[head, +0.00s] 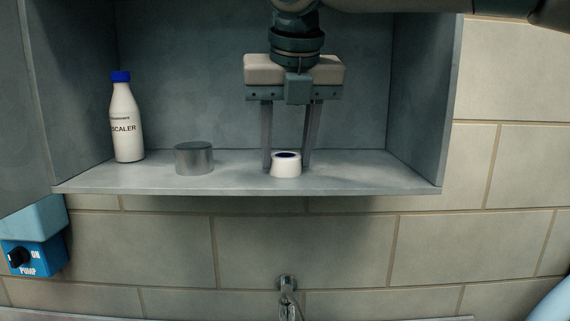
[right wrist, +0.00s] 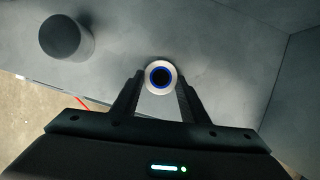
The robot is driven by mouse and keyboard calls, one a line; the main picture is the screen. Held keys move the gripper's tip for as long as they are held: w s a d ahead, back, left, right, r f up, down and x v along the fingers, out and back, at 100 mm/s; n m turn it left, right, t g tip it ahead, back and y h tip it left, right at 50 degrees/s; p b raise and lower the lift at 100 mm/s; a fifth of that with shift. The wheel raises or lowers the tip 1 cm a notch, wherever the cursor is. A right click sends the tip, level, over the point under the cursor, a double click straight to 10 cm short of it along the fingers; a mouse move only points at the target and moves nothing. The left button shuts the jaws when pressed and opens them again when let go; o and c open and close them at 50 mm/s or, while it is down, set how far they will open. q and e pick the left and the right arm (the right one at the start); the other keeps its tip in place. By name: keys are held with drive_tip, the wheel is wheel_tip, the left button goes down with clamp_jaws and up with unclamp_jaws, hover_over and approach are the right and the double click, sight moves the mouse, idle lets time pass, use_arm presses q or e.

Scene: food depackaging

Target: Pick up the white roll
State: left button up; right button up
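The white roll (head: 286,169) is a short white cylinder with a blue ring around a dark hole in its top. It stands upright on the cabinet shelf, near the front edge. My right gripper (head: 287,165) points down from above, one finger on each side of the roll. In the right wrist view the roll (right wrist: 149,87) sits between the fingertips (right wrist: 161,78), and I see no gap at either side. The roll appears to rest on the shelf still. My left gripper is not in view.
A grey metal cylinder (head: 194,159) stands on the shelf left of the roll, and also shows in the right wrist view (right wrist: 66,37). A white SCALER bottle (head: 127,125) with a blue cap stands farther left. Cabinet walls (head: 422,100) bound the shelf (head: 360,175), clear at right.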

drive_tip(key=c, duration=0.4)
drive_tip(key=shift+r, duration=0.1)
drive_tip(key=shift+r+b, duration=0.35)
drive_tip(key=shift+b, duration=0.2)
drive_tip(key=shift+s+r+b, duration=0.15)
drive_tip(key=shift+s+b, duration=0.1)
drive_tip(key=shift+b, duration=0.1)
drive_tip(key=s+d+b, duration=0.3)
drive_tip(key=s+b, duration=0.5)
drive_tip(key=s, duration=0.9)
drive_tip(key=shift+s+r, duration=0.2)
